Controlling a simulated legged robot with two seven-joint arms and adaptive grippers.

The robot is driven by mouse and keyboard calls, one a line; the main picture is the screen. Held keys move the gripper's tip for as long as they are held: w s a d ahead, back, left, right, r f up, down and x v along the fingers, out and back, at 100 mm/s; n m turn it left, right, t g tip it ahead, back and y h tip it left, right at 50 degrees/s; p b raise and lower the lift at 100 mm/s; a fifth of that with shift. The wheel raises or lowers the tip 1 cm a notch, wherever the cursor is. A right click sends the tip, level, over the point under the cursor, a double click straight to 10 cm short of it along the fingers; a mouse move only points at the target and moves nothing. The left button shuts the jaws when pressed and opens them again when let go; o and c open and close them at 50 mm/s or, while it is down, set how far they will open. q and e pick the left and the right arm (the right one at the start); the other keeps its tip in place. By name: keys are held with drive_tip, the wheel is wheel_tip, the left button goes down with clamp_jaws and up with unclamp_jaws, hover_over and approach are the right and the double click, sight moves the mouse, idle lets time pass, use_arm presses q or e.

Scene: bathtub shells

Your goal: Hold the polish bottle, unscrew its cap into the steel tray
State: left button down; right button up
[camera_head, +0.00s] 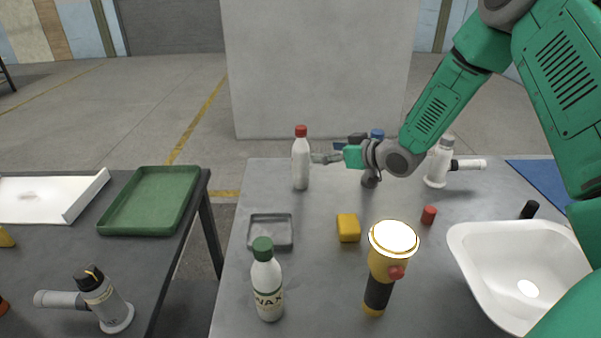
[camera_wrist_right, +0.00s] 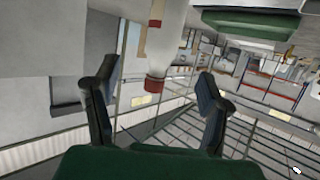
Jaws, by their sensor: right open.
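A white bottle with a red cap (camera_head: 301,163) stands upright at the back left of the right-hand table; no label is legible, so I cannot confirm it is the polish bottle. My right gripper (camera_head: 322,158) is open, just right of its upper body. In the right wrist view the white bottle (camera_wrist_right: 168,40) shows upside down between the spread fingers, with its red cap (camera_wrist_right: 157,84) on. I cannot tell whether the fingers touch it. The small grey steel tray (camera_head: 257,245) lies nearer the front and looks empty. My left gripper is not in view.
A green-capped WAX bottle (camera_head: 268,288) stands in front of the tray. A yellow block (camera_head: 348,228), a lit yellow lamp (camera_head: 381,270), a red cylinder (camera_head: 429,215) and a white basin (camera_head: 485,250) are to the right. A green tray (camera_head: 150,200) is on the left table.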

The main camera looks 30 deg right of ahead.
sight(307, 152)
drive_tip(key=x, duration=0.5)
drive_tip(key=shift+w+a+f, duration=0.1)
drive_tip(key=shift+w+f, duration=0.05)
drive_tip(key=x, duration=0.5)
drive_tip(key=shift+f+b, duration=0.15)
drive_tip(key=shift+b, duration=0.25)
drive_tip(key=c, duration=0.3)
drive_tip(key=shift+a, duration=0.1)
clamp_jaws()
